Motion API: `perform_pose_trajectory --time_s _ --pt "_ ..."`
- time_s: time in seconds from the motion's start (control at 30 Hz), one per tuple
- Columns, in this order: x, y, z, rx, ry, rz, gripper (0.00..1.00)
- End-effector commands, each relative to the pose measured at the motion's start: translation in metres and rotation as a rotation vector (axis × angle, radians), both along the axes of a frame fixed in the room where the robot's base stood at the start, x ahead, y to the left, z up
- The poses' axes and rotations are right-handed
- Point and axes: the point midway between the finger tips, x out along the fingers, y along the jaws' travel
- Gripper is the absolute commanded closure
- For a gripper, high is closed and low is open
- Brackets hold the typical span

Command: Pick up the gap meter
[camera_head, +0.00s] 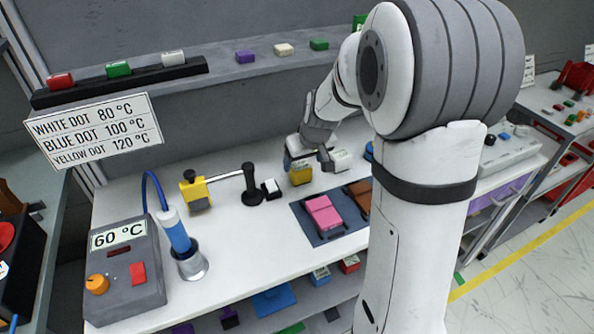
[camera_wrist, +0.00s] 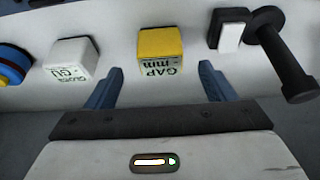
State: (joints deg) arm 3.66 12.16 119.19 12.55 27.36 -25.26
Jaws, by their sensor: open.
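The gap meter is a yellow box with a white label reading "GAP mm" in the wrist view (camera_wrist: 160,48). It stands on the white bench. In the head view the gap meter (camera_head: 300,175) is partly hidden by my gripper. My gripper (camera_wrist: 158,82) is open, with one blue finger on each side of the picture's middle. The gap meter lies ahead of the fingertips, between their lines, and looks apart from both. My gripper (camera_head: 312,158) is low over the bench in the head view, and its fingers are hard to make out there.
A white meter box (camera_wrist: 70,58) stands to the left of the gap meter in the wrist view. A black block with a white top (camera_wrist: 230,30) and a black post (camera_wrist: 285,58) stand to the right. A pink block (camera_head: 323,213) lies on a blue mat in front.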

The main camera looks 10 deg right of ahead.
Motion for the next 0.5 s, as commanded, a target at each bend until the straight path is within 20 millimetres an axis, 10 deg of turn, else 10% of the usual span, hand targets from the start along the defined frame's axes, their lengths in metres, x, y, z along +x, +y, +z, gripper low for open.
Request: perform_pose_trajectory --time_s 0.5 --pt "0.021 0.005 -0.054 -0.001 0.002 -0.002 0.24"
